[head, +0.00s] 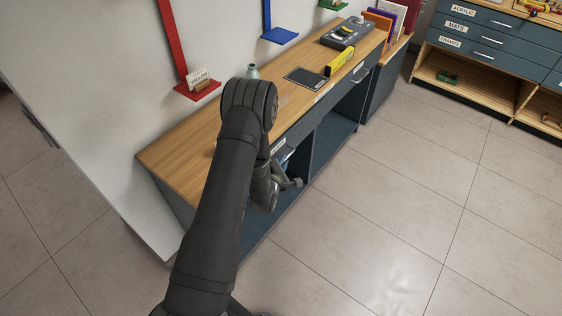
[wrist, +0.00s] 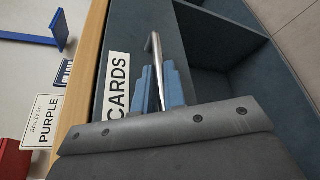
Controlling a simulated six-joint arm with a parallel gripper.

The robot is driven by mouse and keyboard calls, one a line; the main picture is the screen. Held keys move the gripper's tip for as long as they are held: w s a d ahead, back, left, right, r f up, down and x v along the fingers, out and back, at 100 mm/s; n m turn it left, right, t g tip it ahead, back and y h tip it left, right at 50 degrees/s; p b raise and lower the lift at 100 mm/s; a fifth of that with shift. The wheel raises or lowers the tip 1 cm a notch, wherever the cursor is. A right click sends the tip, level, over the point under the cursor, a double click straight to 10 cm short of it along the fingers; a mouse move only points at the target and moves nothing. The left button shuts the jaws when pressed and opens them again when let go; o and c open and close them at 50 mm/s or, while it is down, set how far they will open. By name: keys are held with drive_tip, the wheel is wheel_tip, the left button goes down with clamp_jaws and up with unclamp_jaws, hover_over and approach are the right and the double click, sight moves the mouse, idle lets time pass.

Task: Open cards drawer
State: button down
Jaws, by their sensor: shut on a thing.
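The cards drawer has a dark blue-grey front (wrist: 137,35) with a white label reading CARDS (wrist: 117,84), seen sideways in the wrist view. A silver bar handle (wrist: 154,48) stands out from that front. My gripper (wrist: 160,88) has its blue fingertips closed around the near part of the handle. In the head view my gripper (head: 287,183) is at the desk's front, and my arm hides most of the cards drawer. The drawer front looks close to the wooden desktop edge; I cannot tell whether there is a gap.
The wooden desktop (head: 180,150) holds a dark tablet (head: 306,78), a yellow block (head: 339,62) and a grey device (head: 346,33). Open cubbies (head: 333,137) lie below. Red (head: 197,91) and blue (head: 280,36) wall shelves stand behind. Tiled floor (head: 390,200) in front is clear.

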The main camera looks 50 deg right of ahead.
drive_tip(key=s, duration=1.9)
drive_tip(key=shift+s, duration=0.4)
drive_tip(key=c, duration=1.5)
unclamp_jaws()
drive_tip(key=v, duration=1.7)
drive_tip(key=shift+a, duration=0.15)
drive_tip(key=shift+s+r, duration=0.1)
drive_tip(key=x, duration=1.7)
drive_tip(key=shift+w, duration=0.2)
